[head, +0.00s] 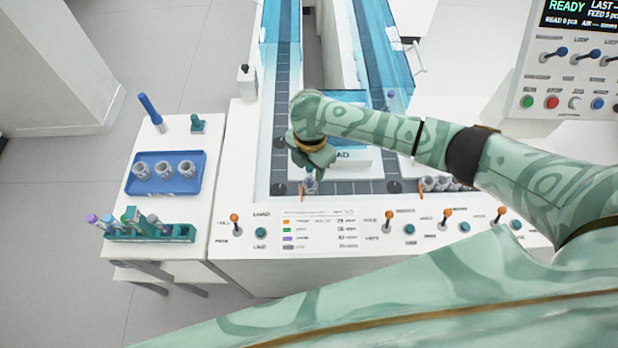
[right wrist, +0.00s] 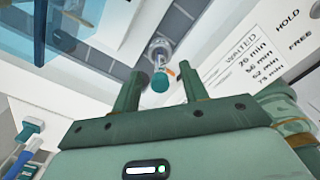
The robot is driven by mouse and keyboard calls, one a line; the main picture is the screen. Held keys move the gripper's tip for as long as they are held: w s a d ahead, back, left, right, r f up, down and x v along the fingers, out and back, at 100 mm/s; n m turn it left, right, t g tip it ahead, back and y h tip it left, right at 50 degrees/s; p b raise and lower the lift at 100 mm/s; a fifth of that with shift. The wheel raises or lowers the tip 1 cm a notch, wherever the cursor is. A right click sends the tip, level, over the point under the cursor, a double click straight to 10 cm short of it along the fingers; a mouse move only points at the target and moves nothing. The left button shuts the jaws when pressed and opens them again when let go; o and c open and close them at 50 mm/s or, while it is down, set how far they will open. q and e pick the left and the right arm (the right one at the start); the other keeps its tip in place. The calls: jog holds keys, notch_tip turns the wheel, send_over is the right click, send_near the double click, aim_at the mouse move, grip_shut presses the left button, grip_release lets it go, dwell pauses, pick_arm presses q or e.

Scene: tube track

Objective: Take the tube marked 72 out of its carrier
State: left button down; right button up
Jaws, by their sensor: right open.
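A tube with a teal cap (right wrist: 160,83) stands in a grey round carrier (right wrist: 160,48) in the right wrist view. No number can be read on it. In the head view the carrier (head: 310,187) is on the dark track near its front left corner, just below my right gripper (head: 312,164). My right gripper, also in the wrist view (right wrist: 163,74), is open, with one finger on either side of the tube's cap in the picture. I cannot tell whether a finger touches it. My left gripper is not in view.
Blue clear covers (head: 386,40) line the track. Several carriers (head: 440,184) stand to the right. The left side table holds a blue tray (head: 165,187) with three carriers and a green rack (head: 180,233) with several tubes. Orange-topped levers (head: 389,215) line the front panel.

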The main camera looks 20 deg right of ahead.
jog(key=shift+f, duration=0.15)
jog(key=shift+c, duration=0.6)
jog(key=c, duration=0.7)
jog(key=shift+r+p, duration=0.3)
jog(key=shift+r, duration=0.1)
notch_tip(320, 180, up, 3)
jog(key=shift+w+f+p, duration=0.1)
jog(key=shift+f+p, duration=0.1)
jog(key=shift+p, duration=0.45)
jog(key=s+d+r+p, duration=0.1)
jog(key=s+r+p, duration=0.1)
jog(key=s+r, duration=0.1)
jog(key=s+d+r+p, duration=0.1)
jog(key=s+r+p, duration=0.2)
jog(key=s, duration=0.3)
jog(key=s+d+r+p, duration=0.1)
jog(key=s+r+p, duration=0.1)
jog(key=s, duration=0.3)
jog(key=shift+d+r, duration=0.15)
jog(key=shift+r, duration=0.65)
jog(key=shift+w, duration=0.1)
